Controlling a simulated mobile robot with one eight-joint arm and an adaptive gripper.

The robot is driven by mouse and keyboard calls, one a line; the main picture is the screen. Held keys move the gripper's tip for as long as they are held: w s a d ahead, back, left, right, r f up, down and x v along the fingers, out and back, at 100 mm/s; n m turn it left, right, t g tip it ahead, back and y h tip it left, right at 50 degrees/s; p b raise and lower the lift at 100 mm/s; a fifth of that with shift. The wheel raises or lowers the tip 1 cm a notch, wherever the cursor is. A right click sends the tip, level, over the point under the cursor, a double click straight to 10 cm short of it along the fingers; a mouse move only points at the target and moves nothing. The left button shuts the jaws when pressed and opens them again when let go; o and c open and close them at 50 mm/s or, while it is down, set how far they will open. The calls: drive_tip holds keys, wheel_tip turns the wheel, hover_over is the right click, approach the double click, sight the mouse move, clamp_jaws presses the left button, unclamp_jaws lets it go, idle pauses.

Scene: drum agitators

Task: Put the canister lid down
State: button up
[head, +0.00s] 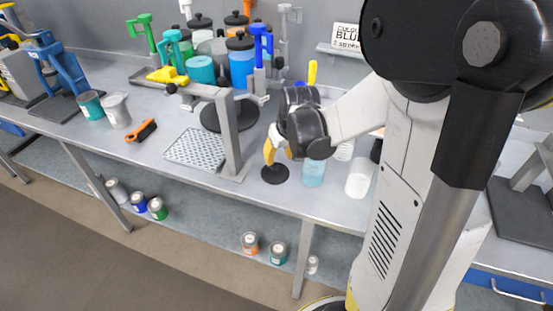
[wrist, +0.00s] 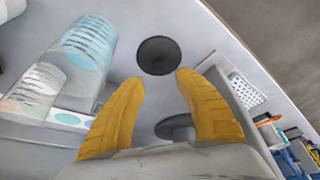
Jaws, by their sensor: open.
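The canister lid, a small black disc (head: 274,173), lies flat on the grey bench near its front edge. In the wrist view the dark round lid (wrist: 158,55) shows just beyond my fingertips, with a darker middle. My gripper (head: 277,157) is over the bench at the lid, its yellow fingers pointing down. In the wrist view the fingers of my gripper (wrist: 162,78) are spread apart with nothing between their tips. The lid looks apart from both fingers. I cannot tell the exact height of the fingertips above it.
A blue-tinted cup (head: 313,173) and a clear cup (head: 359,179) stand close right of the lid. A grey stand (head: 230,140) and perforated tray (head: 195,149) are on the left. Lidded canisters (head: 241,62) stand behind. Bare bench lies in front of the tray.

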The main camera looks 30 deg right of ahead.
drive_tip(key=s+a+r+n+t, duration=0.1)
drive_tip(key=s+a+r+t, duration=0.2)
drive_tip(key=s+a+r, duration=0.9)
drive_tip(key=s+a+p, duration=0.1)
drive_tip(key=s+a, duration=0.1)
drive_tip(key=a, duration=0.1)
drive_tip(key=shift+s+r+y, duration=0.3)
drive_tip(key=shift+s, duration=0.1)
drive_tip(key=shift+a, duration=0.1)
